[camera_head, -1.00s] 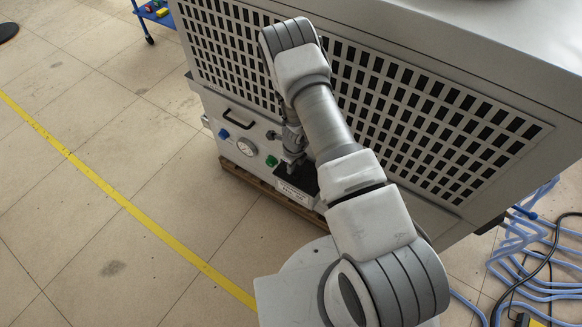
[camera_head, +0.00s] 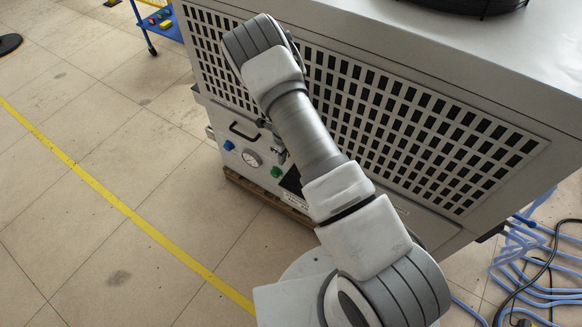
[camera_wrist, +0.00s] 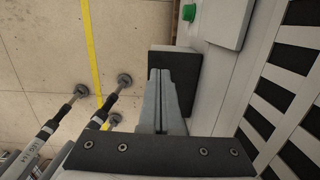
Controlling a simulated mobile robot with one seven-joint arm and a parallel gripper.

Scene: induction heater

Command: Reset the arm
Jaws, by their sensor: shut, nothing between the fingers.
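My gripper (camera_wrist: 168,72) shows in the wrist view with its two grey fingers pressed together and nothing between them. In that view the fingers point past a dark square panel on the heater's front. In the head view my arm is bent over the machine and hides most of the gripper. The induction heater (camera_head: 440,150) is a large grey cabinet with a slotted grille. The green knob also shows in the wrist view (camera_wrist: 189,12).
Blue hoses and a black cable (camera_head: 535,255) lie on the floor at the right. A blue cart (camera_head: 163,22) stands at the top left. A black round object (camera_head: 475,4) sits on the cabinet.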

